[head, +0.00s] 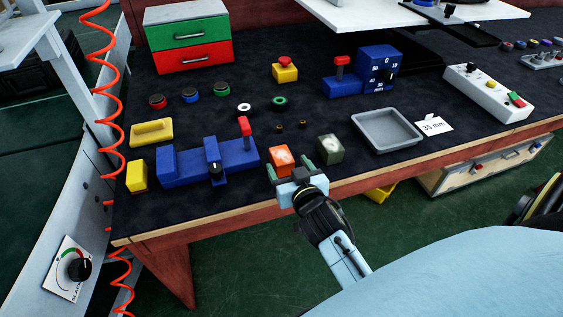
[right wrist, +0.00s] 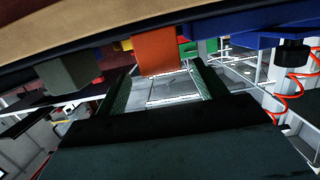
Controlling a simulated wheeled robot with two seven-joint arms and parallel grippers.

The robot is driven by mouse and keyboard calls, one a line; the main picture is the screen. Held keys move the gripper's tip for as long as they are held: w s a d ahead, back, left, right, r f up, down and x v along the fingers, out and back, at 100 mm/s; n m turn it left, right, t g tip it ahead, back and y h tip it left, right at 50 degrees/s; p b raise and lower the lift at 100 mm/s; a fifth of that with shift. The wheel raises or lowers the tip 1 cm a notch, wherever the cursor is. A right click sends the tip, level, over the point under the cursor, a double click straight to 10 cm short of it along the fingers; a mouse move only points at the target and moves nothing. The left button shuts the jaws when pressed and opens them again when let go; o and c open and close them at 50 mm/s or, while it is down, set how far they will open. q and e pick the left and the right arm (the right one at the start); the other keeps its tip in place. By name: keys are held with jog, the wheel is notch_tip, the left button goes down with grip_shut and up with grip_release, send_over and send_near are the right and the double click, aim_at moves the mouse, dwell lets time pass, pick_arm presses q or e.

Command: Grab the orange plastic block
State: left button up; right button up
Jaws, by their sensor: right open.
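The orange block (head: 281,154) stands on the dark table top near the front edge, with a pale patch on its upper face. My right gripper (head: 289,168) is open at the block's near side, its two green fingers apart. In the right wrist view the orange block (right wrist: 155,48) shows just ahead of the gap between the fingers (right wrist: 163,78). I cannot tell whether the fingertips touch it. Nothing is held. My left gripper is not in view.
A grey-green block (head: 330,149) stands close to the right of the orange block. A blue fixture with a red lever (head: 230,152) is close on the left. A grey tray (head: 387,146) lies farther right. The table's wooden front edge (head: 245,211) runs under my right arm.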

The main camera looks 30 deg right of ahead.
aim_at(283, 158)
jog(key=b+x, duration=0.1)
jog(key=x, duration=0.3)
jog(key=shift+w+r, duration=0.1)
jog(key=shift+w, duration=0.2)
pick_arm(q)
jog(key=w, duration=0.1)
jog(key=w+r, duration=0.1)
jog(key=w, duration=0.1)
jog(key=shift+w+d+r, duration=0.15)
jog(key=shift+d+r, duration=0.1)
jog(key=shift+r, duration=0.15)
pick_arm(e)
jog(key=shift+w, duration=0.4)
jog(key=c, duration=1.1)
